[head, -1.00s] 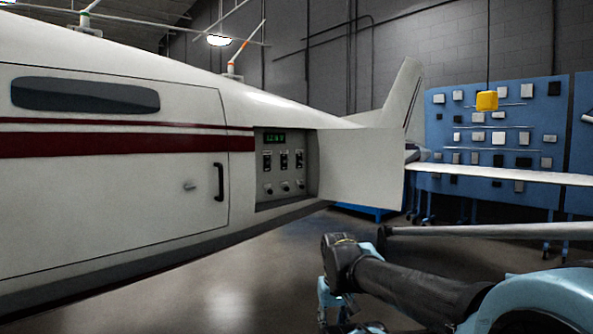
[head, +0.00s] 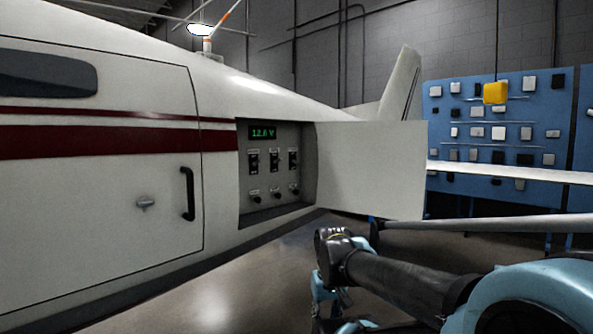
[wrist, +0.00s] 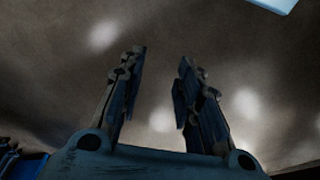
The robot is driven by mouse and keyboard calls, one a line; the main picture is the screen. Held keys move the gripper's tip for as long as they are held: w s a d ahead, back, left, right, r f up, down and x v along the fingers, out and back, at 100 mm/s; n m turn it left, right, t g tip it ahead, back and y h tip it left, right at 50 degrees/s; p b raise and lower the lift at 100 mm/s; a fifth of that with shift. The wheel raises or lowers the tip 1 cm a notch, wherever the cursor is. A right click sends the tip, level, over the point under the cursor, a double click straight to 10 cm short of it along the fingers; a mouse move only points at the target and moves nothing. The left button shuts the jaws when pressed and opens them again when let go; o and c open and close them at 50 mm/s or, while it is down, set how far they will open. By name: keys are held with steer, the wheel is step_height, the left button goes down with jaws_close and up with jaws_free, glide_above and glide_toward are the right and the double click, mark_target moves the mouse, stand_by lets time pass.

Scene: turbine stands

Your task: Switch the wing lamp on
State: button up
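A recessed switch panel (head: 276,222) in the side of the white aircraft (head: 110,215) shows in the head view, left of centre. It has a green display (head: 262,132) reading about 12.8 V, a row of three rocker switches (head: 274,161) and a row of three small toggles (head: 275,192) below. Labels are too small to read, so I cannot tell which switch is the wing lamp's. The panel's open door (head: 370,170) stands out to its right. My gripper (wrist: 158,85) is open and empty in the wrist view, over the floor, away from the panel.
A cabin door with a black handle (head: 187,194) is left of the panel. Blue boards (head: 500,140) with several small boxes and a yellow block (head: 495,92) stand at the back right, behind a white wing surface (head: 510,173). The floor (head: 230,290) before the panel is clear.

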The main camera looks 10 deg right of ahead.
mark_target(297, 163)
steer(key=shift+w+d, duration=0.2)
steer(key=shift+w, duration=0.1)
steer(key=w+a+r+m+t+y, duration=0.3)
steer(key=w+a+r+m+y, duration=0.15)
steer(key=w+r, duration=0.5)
steer(key=w+a+r+m+t+y, duration=0.35)
steer(key=w+a+r, duration=0.2)
steer(key=w, duration=0.65)
steer(key=w+d+r+m+t, duration=1.1)
steer(key=w+d+r+m, duration=0.4)
steer(key=w+d, duration=0.35)
steer(key=w+a+r, duration=0.2)
steer(key=w+a, duration=0.1)
steer(key=w, duration=0.4)
steer(key=w+a+r+n, duration=0.1)
steer(key=w+a, duration=0.3)
steer(key=w, duration=0.4)
steer(key=shift+r, duration=0.85)
steer(key=shift+g, duration=0.25)
steer(key=shift+c, duration=0.5)
